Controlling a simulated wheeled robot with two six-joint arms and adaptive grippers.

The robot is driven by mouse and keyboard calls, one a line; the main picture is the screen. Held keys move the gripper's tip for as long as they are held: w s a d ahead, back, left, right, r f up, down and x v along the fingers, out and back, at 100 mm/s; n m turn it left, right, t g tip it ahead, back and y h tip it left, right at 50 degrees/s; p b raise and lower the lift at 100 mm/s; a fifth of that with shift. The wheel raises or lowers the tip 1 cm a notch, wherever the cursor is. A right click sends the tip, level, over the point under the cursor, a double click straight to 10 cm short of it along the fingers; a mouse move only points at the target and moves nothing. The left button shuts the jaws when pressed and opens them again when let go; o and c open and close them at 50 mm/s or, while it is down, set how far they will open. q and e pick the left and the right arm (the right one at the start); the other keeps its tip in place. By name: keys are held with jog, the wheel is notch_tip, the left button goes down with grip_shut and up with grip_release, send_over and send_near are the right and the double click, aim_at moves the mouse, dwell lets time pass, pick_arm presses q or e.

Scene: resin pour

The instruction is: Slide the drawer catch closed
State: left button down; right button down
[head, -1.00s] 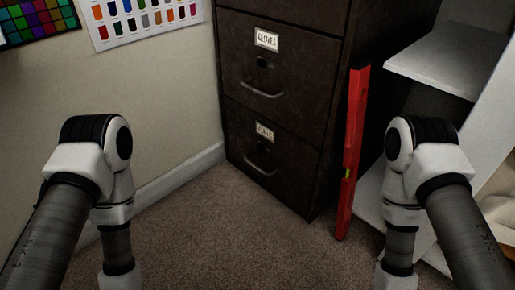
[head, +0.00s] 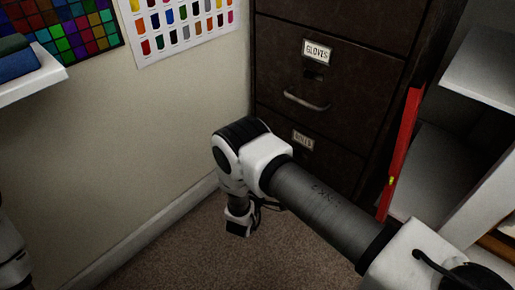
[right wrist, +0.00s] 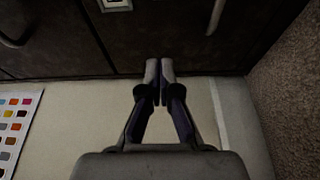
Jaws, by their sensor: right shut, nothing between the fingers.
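The dark filing cabinet (head: 365,75) stands at the top centre of the head view. A small dark catch (head: 313,73) sits under the "GLOVES" label (head: 317,51), above that drawer's handle (head: 306,102). Its exact position is too small to tell. The drawers look shut. My right arm crosses in front of the lower drawer, its gripper not clearly visible there. In the right wrist view my right gripper (right wrist: 160,69) is shut and empty, its tips close to the dark cabinet front (right wrist: 160,35); contact cannot be told. My left gripper is out of view.
A red spirit level (head: 403,150) leans at the cabinet's right side, beside white shelves (head: 485,80). A wall with colour charts (head: 182,28) is on the left. A white shelf (head: 35,88) with folded cloth juts in at left. Carpet (head: 180,265) is clear below.

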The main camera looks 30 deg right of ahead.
aim_at(292, 147)
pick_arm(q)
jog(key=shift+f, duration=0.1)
pick_arm(e)
jog(key=shift+d, duration=0.1)
